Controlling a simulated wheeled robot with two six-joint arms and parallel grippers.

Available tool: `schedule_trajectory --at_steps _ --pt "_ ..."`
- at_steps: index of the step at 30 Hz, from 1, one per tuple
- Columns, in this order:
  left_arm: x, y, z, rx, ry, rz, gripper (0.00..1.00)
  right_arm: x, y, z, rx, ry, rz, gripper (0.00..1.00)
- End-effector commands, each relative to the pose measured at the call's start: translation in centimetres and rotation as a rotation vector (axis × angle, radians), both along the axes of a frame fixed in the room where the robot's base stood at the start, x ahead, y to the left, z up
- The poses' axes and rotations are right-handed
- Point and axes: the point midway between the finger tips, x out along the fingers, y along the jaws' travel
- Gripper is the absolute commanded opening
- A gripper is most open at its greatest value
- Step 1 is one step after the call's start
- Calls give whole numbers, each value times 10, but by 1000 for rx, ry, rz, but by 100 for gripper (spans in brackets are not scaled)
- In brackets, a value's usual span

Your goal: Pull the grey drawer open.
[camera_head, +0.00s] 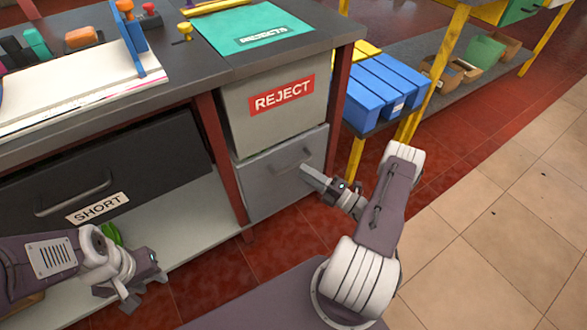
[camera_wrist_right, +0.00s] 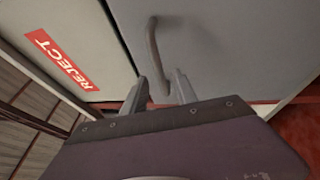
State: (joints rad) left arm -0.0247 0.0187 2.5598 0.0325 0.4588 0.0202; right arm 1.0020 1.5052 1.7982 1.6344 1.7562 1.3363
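The grey drawer (camera_head: 265,188) is under the lighter REJECT front, and its front looks about flush with the cabinet. It also fills the upper middle of the right wrist view (camera_wrist_right: 215,45). Its bar handle (camera_head: 294,158) shows as a curved grey bar in the right wrist view (camera_wrist_right: 153,45). My right gripper (camera_head: 306,171) is at the handle. Its two fingers (camera_wrist_right: 163,90) are apart, with the handle's lower end between their tips; contact is not clear. My left gripper (camera_head: 146,288) is open and empty, low at the left, away from the grey drawer.
The REJECT front (camera_head: 255,120) is directly above. A black SHORT drawer (camera_head: 150,165) is at the left, above a pale shelf (camera_head: 195,215). Blue bins (camera_head: 375,95) stand on a yellow-legged rack at the right. The tiled floor (camera_head: 470,240) is clear at the right.

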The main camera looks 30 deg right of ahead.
Motion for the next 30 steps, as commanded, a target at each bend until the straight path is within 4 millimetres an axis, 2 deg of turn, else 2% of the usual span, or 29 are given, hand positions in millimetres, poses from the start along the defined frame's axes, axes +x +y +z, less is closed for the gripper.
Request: schedule_trajectory --at_steps 3,7,11,17,18,21,22,30 --pt "0 0 -12 0 0 0 36 22 13 1 -1 -2 7 34" --pt "0 0 -18 0 0 0 36 39 21 5 -1 -1 4 34" --pt "0 0 -19 0 1 0 36 46 24 8 0 -1 2 34" --pt "0 0 -19 0 1 0 36 47 25 9 0 -1 1 34" --pt "0 0 -19 0 1 0 36 47 25 9 0 -1 1 32" --pt "0 0 -19 0 1 0 36 47 25 9 0 -1 1 4" --pt "0 0 -19 0 1 0 36 47 25 9 0 -1 1 0" --pt "0 0 -19 0 1 0 36 46 25 9 0 -1 1 0"
